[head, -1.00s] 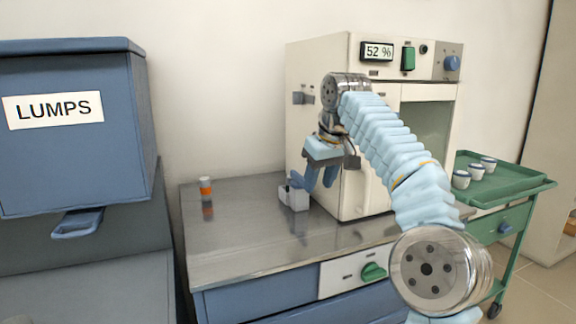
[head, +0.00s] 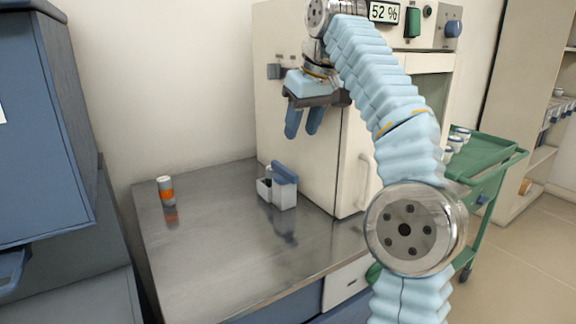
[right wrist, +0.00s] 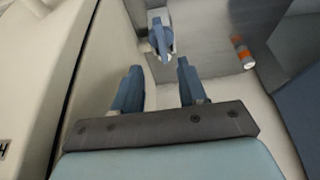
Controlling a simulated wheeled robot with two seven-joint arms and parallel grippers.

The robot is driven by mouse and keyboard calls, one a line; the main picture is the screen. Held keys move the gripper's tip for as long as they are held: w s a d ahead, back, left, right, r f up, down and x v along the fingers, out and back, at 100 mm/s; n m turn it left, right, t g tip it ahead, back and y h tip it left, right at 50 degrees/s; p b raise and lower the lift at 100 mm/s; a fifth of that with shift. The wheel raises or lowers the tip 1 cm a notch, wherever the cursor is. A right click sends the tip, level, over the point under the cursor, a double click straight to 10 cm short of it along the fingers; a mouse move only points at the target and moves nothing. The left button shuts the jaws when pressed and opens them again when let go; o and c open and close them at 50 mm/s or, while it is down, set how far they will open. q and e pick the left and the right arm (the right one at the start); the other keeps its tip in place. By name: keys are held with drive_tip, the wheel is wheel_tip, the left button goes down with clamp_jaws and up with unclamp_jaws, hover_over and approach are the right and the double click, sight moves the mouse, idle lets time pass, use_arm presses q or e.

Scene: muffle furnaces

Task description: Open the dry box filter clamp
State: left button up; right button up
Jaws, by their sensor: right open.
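The dry box is the cream cabinet (head: 290,110) with a "52 %" display (head: 384,12) on its front. A small white block with a blue lever-like top (head: 284,186) stands on the metal bench beside the cabinet; it also shows in the right wrist view (right wrist: 160,38). A small grey fitting (head: 274,71) sits on the cabinet's side wall. I cannot tell for sure which of these is the filter clamp. My right gripper (head: 304,132) is open and empty, fingers pointing down, above and apart from the block. In the wrist view, the block lies beyond the fingertips (right wrist: 157,70). My left gripper is out of view.
An orange-and-white vial (head: 166,190) stands on the steel bench (head: 215,235), whose left and front areas are clear. A green cart (head: 490,155) with white cups is behind my right arm.

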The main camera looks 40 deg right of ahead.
sight(289, 171)
drive_tip(key=x, duration=1.1)
drive_tip(key=shift+f, duration=0.4)
drive_tip(key=shift+c, duration=0.4)
clamp_jaws()
